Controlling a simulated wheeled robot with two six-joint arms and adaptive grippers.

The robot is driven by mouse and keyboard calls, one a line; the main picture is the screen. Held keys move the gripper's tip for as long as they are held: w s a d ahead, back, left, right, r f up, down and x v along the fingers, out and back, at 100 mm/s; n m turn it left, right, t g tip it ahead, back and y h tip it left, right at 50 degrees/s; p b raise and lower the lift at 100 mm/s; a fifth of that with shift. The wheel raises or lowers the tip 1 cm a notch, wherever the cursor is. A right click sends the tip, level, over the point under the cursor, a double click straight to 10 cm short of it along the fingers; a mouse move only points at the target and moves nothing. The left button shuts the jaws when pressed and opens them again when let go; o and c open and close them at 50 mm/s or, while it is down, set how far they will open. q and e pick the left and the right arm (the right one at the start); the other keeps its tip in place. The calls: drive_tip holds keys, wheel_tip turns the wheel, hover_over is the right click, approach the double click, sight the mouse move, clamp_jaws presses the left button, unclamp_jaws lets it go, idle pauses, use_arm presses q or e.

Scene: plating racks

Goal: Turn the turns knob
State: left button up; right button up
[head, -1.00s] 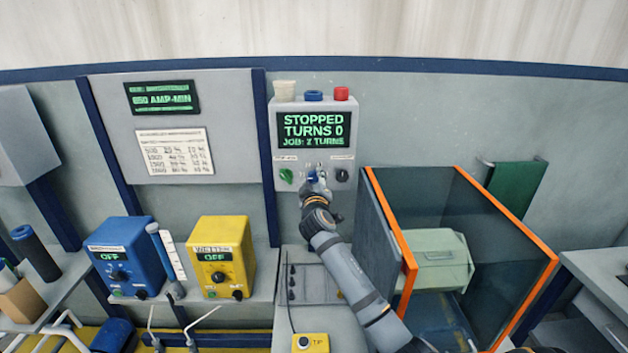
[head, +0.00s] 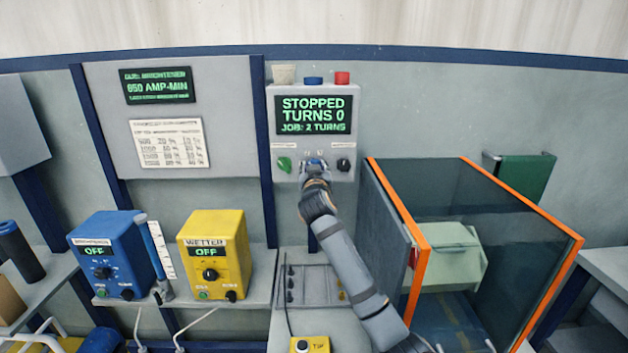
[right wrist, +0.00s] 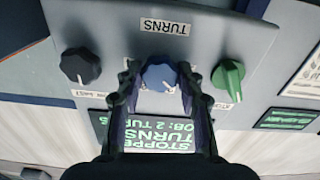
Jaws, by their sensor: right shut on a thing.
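The blue turns knob (right wrist: 158,76) is the middle one of three on the grey control panel (head: 343,98). In the upside-down right wrist view it sits under the TURNS label (right wrist: 165,27). My right gripper (head: 315,168) is at the knob. In the right wrist view its two fingers (right wrist: 159,82) stand on either side of the knob, shut on it. The panel display (head: 313,115) reads STOPPED, TURNS 0, JOB: 2 TURNS. In the head view the gripper hides most of the knob. My left gripper is not in view.
A green knob (head: 284,164) and a black knob (head: 344,165) flank the turns knob closely. An orange-edged clear guard (head: 480,205) stands close right of my arm. A blue box (head: 108,254) and a yellow box (head: 215,252), both reading OFF, stand on the left shelf.

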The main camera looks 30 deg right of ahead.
drive_tip(key=shift+f+m+b, duration=0.1)
drive_tip(key=shift+m+b, duration=1.85)
drive_tip(key=shift+m, duration=0.05)
drive_tip(key=o, duration=1.2)
drive_tip(key=shift+s, duration=0.1)
drive_tip(key=v, duration=1.2)
